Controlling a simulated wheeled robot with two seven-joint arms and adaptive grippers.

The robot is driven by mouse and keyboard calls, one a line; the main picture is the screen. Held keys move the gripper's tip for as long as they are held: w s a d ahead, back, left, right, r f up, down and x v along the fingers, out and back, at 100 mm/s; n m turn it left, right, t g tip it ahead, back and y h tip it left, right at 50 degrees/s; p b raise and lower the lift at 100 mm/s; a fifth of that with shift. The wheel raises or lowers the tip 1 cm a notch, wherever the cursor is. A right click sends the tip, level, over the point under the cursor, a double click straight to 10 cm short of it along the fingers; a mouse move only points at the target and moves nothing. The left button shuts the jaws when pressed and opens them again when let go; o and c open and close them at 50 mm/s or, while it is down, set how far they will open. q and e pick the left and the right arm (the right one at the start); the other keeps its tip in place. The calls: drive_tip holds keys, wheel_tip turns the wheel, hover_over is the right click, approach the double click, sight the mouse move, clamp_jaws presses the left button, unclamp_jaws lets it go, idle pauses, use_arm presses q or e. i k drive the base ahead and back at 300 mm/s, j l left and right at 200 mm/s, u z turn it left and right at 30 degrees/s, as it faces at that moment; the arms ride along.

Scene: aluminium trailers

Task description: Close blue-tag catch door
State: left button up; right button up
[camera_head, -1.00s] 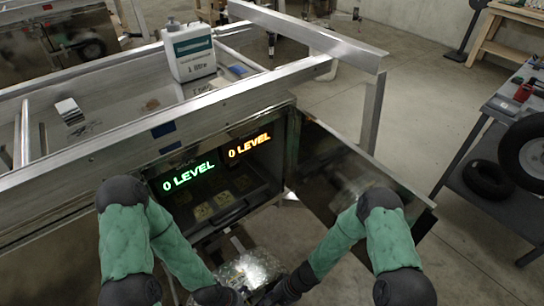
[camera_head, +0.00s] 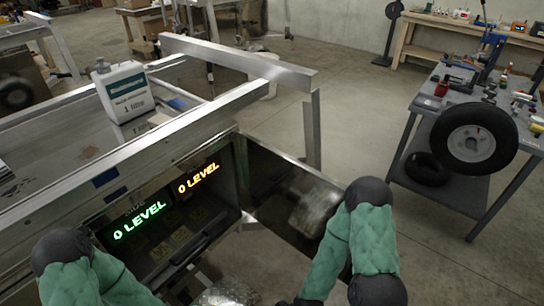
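The catch door (camera_head: 272,183) is a dark, shiny panel with a metal edge. It stands swung open to the right of the trailer compartment (camera_head: 212,215), joined at the opening's right side. A blue tag (camera_head: 104,178) is on the aluminium rail above and left of the opening. Inside the compartment glow a green "0 LEVEL" sign (camera_head: 139,220) and an orange one (camera_head: 198,178). My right arm comes down in front of the door's outer end and hides part of it. My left arm is at the lower left. Both grippers are below the picture's edge.
A white bottle (camera_head: 124,92) stands on the trailer top. A grey workbench (camera_head: 419,107) with tools and a wheel (camera_head: 472,143) is at the right. Open concrete floor (camera_head: 350,130) lies between the door and the bench. Shiny crumpled material (camera_head: 228,293) is at the bottom.

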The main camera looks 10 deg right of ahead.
sight(294, 199)
drive_tip(key=l+u, duration=0.15)
drive_tip(key=l, duration=0.2)
drive_tip(key=k+l+u, duration=0.1)
drive_tip(key=l, duration=0.25)
drive_tip(key=k+l+u, duration=0.15)
drive_tip(key=l, duration=0.2)
drive_tip(key=k+l+u, duration=0.1)
drive_tip(key=l, duration=0.25)
drive_tip(key=l+u, duration=0.2)
drive_tip(key=l, duration=0.3)
drive_tip(key=l+u, duration=0.2)
drive_tip(key=l, duration=0.25)
drive_tip(key=k+l+u, duration=0.2)
drive_tip(key=l, duration=0.25)
drive_tip(key=l+u, duration=0.2)
drive_tip(key=l, duration=0.3)
drive_tip(key=k+l+u, duration=0.2)
drive_tip(key=l, duration=0.25)
drive_tip(key=k+l+u, duration=0.2)
drive_tip(key=l, duration=0.2)
drive_tip(key=i, duration=0.1)
